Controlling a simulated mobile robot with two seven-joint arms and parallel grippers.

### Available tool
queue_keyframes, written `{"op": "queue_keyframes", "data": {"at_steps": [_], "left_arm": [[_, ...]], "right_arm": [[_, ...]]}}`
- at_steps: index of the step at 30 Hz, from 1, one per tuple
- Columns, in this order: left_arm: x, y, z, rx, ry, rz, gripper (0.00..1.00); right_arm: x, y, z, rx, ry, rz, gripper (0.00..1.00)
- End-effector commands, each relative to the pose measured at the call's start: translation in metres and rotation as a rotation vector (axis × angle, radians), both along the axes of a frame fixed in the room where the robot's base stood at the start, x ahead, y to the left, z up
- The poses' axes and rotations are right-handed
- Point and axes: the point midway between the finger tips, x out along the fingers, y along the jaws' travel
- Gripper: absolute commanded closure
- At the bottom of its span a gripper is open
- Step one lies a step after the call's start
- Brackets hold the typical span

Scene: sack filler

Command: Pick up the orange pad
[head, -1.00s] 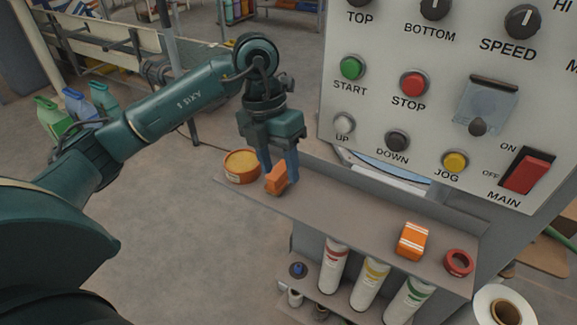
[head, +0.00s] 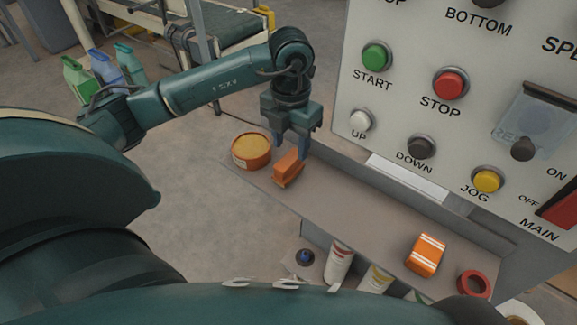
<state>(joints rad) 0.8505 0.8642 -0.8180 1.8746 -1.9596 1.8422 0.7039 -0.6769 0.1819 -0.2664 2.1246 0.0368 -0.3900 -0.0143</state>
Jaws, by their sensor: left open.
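The orange pad (head: 288,170), a small orange block, stands on the grey shelf (head: 365,205) near its left end. My left gripper (head: 291,153) points down at the pad, with its blue fingers apart and the pad's upper part close to the fingertips. The pad covers part of the space between the tips, so I cannot tell whether either finger touches it. The pad appears to rest on the shelf. My right gripper is not in view.
A round orange tub (head: 251,151) stands just left of the pad. An orange white-striped block (head: 426,255) and a red ring (head: 474,284) lie toward the shelf's right end. The control panel (head: 400,105) rises behind the shelf, whose middle is clear.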

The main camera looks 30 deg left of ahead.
Motion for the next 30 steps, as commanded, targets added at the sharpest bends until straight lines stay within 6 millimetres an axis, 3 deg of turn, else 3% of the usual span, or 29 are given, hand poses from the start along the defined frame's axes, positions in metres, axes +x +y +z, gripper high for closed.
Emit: {"op": "queue_keyframes", "data": {"at_steps": [9, 19, 30], "left_arm": [[-0.006, 0.002, -0.043, 0.001, 0.005, 0.000, 0.53], [-0.005, 0.002, -0.052, 0.000, 0.001, 0.000, 0.53], [-0.005, 0.002, -0.051, 0.000, 0.001, -0.001, 0.82]], "right_arm": [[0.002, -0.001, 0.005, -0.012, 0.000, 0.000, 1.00], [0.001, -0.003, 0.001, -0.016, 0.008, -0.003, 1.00], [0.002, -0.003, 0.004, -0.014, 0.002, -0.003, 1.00]]}}
